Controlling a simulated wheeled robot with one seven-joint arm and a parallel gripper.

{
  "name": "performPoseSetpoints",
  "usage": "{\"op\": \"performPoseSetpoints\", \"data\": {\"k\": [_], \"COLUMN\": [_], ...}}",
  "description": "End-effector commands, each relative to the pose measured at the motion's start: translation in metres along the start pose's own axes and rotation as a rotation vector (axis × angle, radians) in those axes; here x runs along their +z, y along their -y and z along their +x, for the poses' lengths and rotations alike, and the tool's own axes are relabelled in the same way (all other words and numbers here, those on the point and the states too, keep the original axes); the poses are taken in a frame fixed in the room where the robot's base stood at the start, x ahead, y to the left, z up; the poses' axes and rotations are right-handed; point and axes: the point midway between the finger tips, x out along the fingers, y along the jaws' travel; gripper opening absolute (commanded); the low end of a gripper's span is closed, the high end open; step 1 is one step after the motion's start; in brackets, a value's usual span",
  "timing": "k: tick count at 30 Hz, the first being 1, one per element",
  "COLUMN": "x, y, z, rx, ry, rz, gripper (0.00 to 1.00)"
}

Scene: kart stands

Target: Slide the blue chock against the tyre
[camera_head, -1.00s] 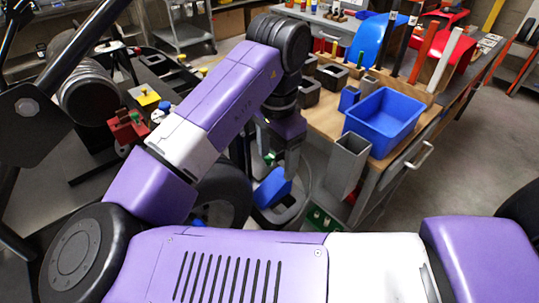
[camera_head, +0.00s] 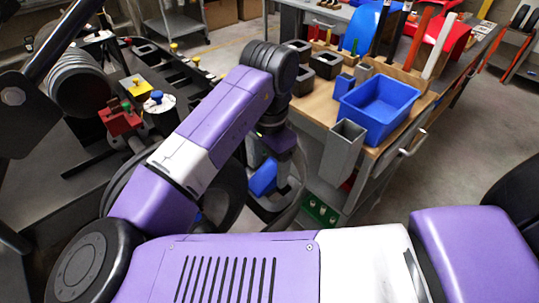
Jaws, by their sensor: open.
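The blue chock (camera_head: 264,179) stands low beside the kart, just right of the dark tyre (camera_head: 228,198). My arm covers part of the tyre, and I cannot tell whether the chock touches it. My gripper (camera_head: 282,150) points down just above and slightly right of the chock. Its jaws are open, but the fingertips are small and partly hidden. I see nothing held between them.
A workbench on the right carries a blue bin (camera_head: 378,112) and a grey open box (camera_head: 344,150) at its near edge. A green tray (camera_head: 318,208) is low by the bench.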

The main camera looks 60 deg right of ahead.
Motion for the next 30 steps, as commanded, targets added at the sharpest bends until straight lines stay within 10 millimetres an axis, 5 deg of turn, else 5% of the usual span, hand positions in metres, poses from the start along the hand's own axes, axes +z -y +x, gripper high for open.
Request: {"op": "performPoseSetpoints", "data": {"k": [14,25,26,30], "x": [-0.0002,-0.0002,-0.0002,-0.0002], "y": [-0.0002,-0.0001,-0.0001,-0.0001], "z": [0.0141,0.0138,0.0138,0.0138], "rx": [0.000,-0.001,-0.001,-0.001], "ry": [-0.001,0.000,0.000,0.000], "rz": [0.000,0.000,0.000,0.000], "gripper": [0.69,0.00,0.47,0.69]}}
